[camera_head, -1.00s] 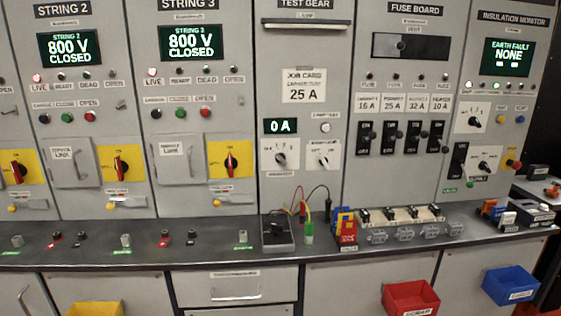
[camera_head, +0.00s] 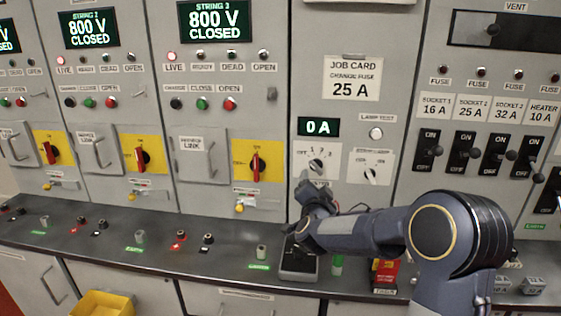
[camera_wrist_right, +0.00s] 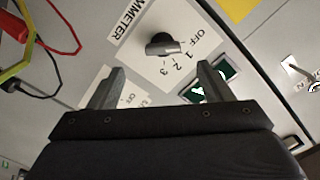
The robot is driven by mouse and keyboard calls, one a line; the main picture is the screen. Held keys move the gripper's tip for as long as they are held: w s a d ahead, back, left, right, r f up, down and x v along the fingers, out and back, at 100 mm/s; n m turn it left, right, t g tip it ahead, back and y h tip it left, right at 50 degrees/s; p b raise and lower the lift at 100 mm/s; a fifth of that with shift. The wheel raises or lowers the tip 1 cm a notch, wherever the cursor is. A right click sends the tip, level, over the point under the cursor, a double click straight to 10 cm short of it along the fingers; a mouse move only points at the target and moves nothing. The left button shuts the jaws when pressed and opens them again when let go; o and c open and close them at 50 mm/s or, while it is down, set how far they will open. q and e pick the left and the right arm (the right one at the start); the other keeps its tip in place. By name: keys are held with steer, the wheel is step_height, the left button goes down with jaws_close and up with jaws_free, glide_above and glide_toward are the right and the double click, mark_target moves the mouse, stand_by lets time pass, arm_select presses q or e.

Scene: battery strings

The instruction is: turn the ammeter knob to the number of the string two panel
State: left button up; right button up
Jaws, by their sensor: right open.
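The ammeter knob (camera_head: 317,165) is a dark knob on a white plate below a display (camera_head: 318,126) reading 0 A. In the right wrist view the knob (camera_wrist_right: 163,44) has a bar whose end lies near the 1; OFF, 1, 2 and 3 are printed beside it. My right gripper (camera_head: 305,185) is just below the plate. In the right wrist view its fingers (camera_wrist_right: 163,82) are open and empty, apart from the knob, which shows beyond and between them. The string 2 panel (camera_head: 90,27) at left reads 800 V CLOSED. My left gripper is out of view.
A dark meter box (camera_head: 299,262) and leads are on the bench below. Red and yellow rotary switches (camera_head: 257,164) are to the left. Fuse switches (camera_head: 464,155) are at right.

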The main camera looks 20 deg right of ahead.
mark_target(316, 167)
steer(key=p+x, duration=0.2)
steer(key=x, duration=0.6)
steer(key=shift+w+h, duration=0.3)
steer(key=shift+w, duration=0.15)
steer(key=shift+r, duration=0.1)
steer(key=shift+c, duration=0.2)
steer(key=c, duration=0.9)
steer(key=shift+c, duration=0.2)
